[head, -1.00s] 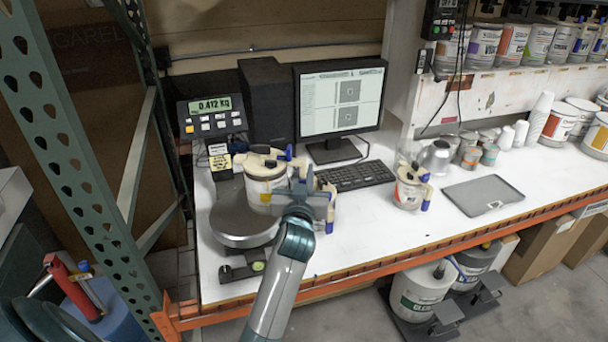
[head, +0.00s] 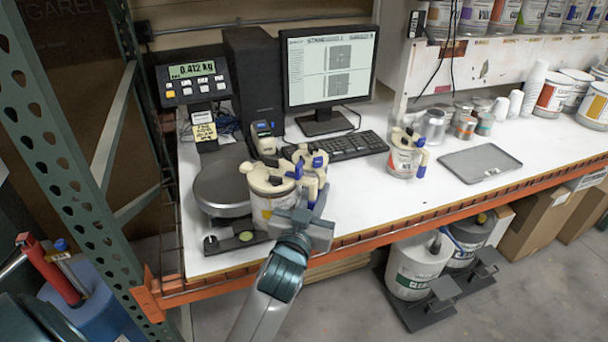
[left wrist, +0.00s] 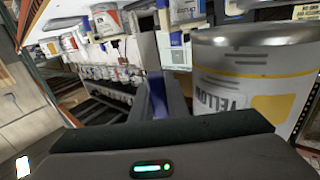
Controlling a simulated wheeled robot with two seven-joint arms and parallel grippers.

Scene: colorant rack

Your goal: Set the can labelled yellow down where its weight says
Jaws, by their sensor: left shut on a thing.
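The can labelled yellow (head: 266,204) is white with a cream lid, a dark knob and a yellow patch. My left gripper (head: 303,205) is shut on it at its right side, where the fingers are partly hidden. The can is upright, at the front right of the scale's round grey pan (head: 213,187); I cannot tell if it touches anything below. In the left wrist view its label (left wrist: 245,97) reads mirrored, beside a blue part. The scale display (head: 192,70) reads 0.412 kg. My right gripper is not in view.
Another lidded can (head: 307,160) stands close behind the held one. A red-labelled can (head: 404,160) stands right of the keyboard (head: 345,146). A grey tray (head: 480,162) lies further right. The white bench between the held can and the red-labelled can is mostly clear.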

